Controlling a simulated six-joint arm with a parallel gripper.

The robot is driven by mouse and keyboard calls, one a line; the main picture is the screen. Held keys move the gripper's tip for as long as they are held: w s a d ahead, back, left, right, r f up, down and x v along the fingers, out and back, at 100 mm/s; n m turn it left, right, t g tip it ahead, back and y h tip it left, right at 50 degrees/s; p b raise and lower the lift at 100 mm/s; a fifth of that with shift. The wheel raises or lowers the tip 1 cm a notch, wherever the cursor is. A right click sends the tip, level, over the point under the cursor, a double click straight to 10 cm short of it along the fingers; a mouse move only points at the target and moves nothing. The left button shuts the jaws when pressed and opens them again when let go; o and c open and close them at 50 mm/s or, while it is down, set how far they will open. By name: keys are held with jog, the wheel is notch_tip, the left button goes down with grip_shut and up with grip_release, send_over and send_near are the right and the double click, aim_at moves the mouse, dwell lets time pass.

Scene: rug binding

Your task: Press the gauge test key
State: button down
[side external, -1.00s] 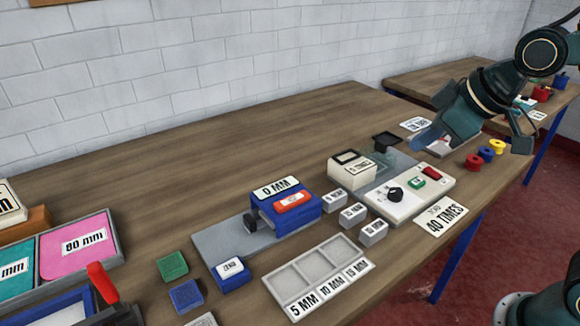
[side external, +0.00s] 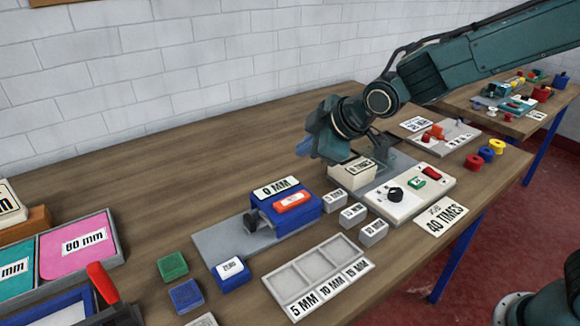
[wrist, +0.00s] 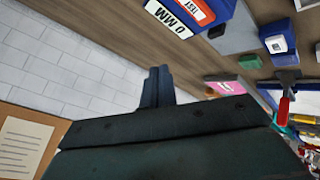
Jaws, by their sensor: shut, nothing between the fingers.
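The gauge (side external: 300,212) is a blue box with a white 0 MM plate (side external: 276,187) along its back edge. Its red test key (side external: 293,201) lies on the top face. In the wrist view the red key, marked TEST (wrist: 192,10), and the 0 MM plate (wrist: 166,18) show upside down at the top edge. My gripper (side external: 303,149) is in the air above and behind the gauge, a little to its right, touching nothing. Its fingers are together and empty; they show in the wrist view (wrist: 157,75).
A cream counter box (side external: 347,176) and a panel with a black knob (side external: 396,194) stand right of the gauge. Small grey blocks (side external: 352,214), a divided tray (side external: 305,280) and a blue block (side external: 230,276) lie nearby. The table behind the gauge is clear.

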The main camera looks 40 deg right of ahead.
aim_at(296, 201)
jog(key=shift+w+a+f+n, duration=0.4)
jog(key=shift+w+a+f, duration=0.1)
jog(key=shift+w+a, duration=0.2)
jog(key=shift+f, duration=0.1)
jog(key=shift+f, duration=4.35)
jog(key=shift+s+f, duration=0.1)
jog(key=shift+f, duration=0.75)
jog(key=shift+r, duration=0.85)
jog(key=shift+r, duration=0.1)
jog(key=shift+r, duration=2.45)
